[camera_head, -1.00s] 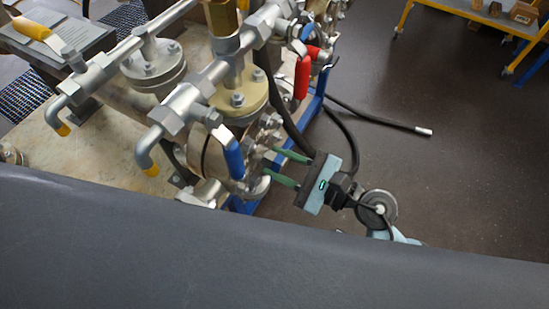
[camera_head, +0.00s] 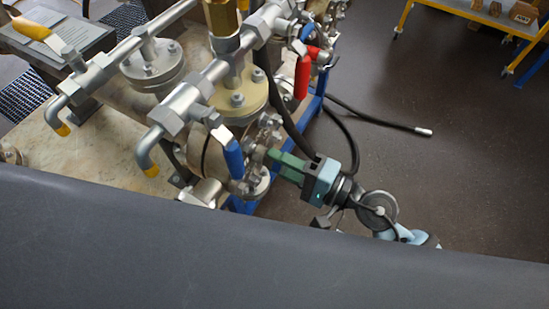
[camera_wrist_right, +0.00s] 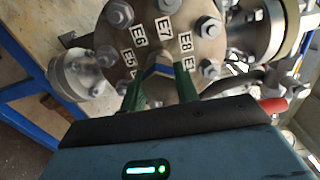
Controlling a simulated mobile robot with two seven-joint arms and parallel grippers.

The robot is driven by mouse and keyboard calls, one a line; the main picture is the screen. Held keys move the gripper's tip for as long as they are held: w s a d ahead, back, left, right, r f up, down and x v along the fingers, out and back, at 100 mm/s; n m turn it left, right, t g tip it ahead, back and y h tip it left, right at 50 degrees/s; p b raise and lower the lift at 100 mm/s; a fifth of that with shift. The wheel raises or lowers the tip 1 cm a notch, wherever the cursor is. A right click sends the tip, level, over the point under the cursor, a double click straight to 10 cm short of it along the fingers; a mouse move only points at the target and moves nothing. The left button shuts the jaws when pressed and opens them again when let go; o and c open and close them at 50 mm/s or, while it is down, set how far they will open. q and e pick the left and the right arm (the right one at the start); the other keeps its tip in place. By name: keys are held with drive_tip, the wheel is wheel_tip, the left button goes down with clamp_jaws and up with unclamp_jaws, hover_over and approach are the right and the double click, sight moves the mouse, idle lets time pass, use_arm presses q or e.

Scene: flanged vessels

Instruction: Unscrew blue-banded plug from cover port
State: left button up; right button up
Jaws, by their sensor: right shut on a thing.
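The round metal cover (camera_wrist_right: 172,35) fills the top middle of the right wrist view, with bolts around its rim and labels E5, E6, E7 and E8. The blue-banded plug (camera_wrist_right: 158,66) shows at its middle, between my green fingertips. My right gripper (camera_wrist_right: 160,74) is shut on the plug, with one finger on each side. In the head view my right gripper (camera_head: 271,158) reaches in from the right to the vessel's end, and its fingers hide the plug there. My left gripper is not in view.
A blue lever handle (camera_head: 234,158) hangs just left of my right gripper, and a red one (camera_head: 302,77) above it. Black hoses (camera_head: 345,135) run close behind the gripper. Floor to the right is clear up to a yellow cart (camera_head: 470,15).

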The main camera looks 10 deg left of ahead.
sight(286, 168)
drive_tip(key=shift+n, duration=0.5)
drive_tip(key=o, duration=1.2)
drive_tip(key=b+v, duration=0.1)
drive_tip(key=v, duration=0.2)
drive_tip(key=b+v, duration=0.1)
drive_tip(key=v, duration=0.2)
drive_tip(key=shift+d+f, duration=0.2)
drive_tip(key=shift+f, duration=0.05)
use_arm(q)
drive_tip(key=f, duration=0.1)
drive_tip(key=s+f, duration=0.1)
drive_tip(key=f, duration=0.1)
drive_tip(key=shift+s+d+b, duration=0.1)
drive_tip(key=shift+b, duration=0.25)
use_arm(e)
drive_tip(key=shift+s+d+r, duration=0.25)
drive_tip(key=shift+d, duration=0.4)
